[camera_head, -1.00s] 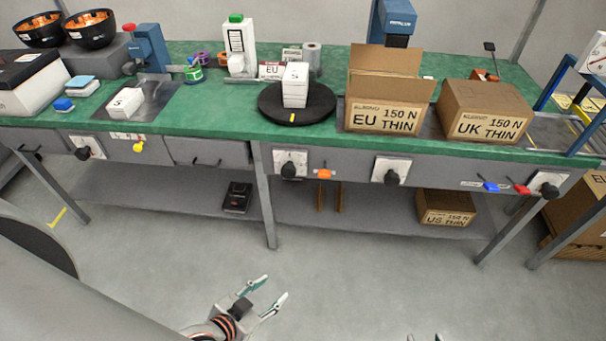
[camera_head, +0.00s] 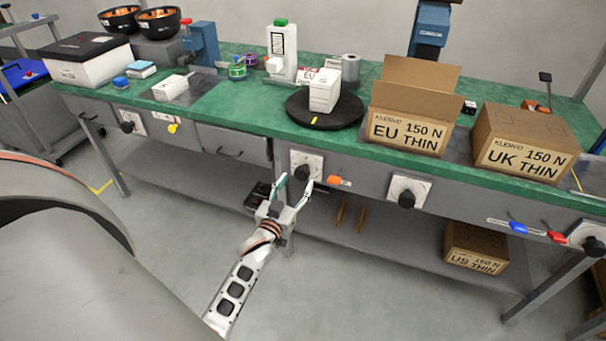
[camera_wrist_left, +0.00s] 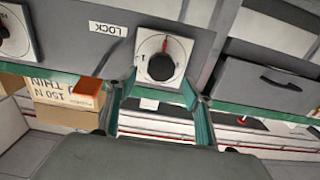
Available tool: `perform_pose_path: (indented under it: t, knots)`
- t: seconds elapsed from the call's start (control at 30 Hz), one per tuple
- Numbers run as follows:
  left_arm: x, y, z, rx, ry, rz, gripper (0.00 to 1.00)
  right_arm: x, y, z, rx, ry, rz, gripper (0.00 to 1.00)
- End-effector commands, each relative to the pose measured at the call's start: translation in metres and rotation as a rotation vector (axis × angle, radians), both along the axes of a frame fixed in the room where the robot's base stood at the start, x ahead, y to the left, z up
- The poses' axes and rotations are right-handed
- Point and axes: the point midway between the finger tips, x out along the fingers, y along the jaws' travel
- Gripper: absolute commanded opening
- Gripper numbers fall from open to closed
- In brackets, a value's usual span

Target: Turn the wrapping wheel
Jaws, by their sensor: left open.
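A black round turntable (camera_head: 324,112) with a yellow mark on its rim lies on the green bench. A white box stack (camera_head: 324,91) stands on it. Below, on the bench front, a white dial plate carries a black knob (camera_head: 302,172). In the left wrist view the knob (camera_wrist_left: 160,66) shows a red pointer and sits just beyond the fingertips. My left gripper (camera_head: 295,181) is open, its fingers just in front of and below the dial. In the left wrist view the gripper (camera_wrist_left: 153,90) has nothing between its fingers. My right gripper is out of view.
An orange tab (camera_head: 340,181) sits right of the dial; the wrist view shows a LOCK label (camera_wrist_left: 108,28) near it. A second dial knob (camera_head: 407,198) is further right. Open EU (camera_head: 408,132) and closed UK (camera_head: 525,155) cartons stand on the bench. A lower shelf (camera_head: 375,239) runs beneath.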

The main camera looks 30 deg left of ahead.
Motion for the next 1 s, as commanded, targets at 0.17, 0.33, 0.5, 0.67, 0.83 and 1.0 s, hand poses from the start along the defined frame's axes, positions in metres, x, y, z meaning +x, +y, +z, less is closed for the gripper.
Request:
perform_pose_path:
  t: [0.17,0.33,0.5,0.67,0.83,1.0]
  knots:
    - [0.029,0.007,-0.001,0.002,0.001,0.0,0.52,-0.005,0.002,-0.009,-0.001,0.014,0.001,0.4]
    - [0.048,0.012,-0.002,0.001,0.002,0.0,0.52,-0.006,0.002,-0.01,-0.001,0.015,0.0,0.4]
    - [0.056,0.013,-0.001,0.001,0.002,0.0,0.52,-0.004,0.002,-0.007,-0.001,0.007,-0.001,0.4]
    - [0.056,0.014,0.0,0.001,0.002,0.0,0.52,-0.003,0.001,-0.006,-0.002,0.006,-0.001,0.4]
    - [0.056,0.013,0.0,0.001,0.002,0.0,0.31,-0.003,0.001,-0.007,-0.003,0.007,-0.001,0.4]
    - [0.056,0.013,0.0,0.001,0.002,0.0,0.14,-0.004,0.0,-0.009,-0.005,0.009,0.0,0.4]
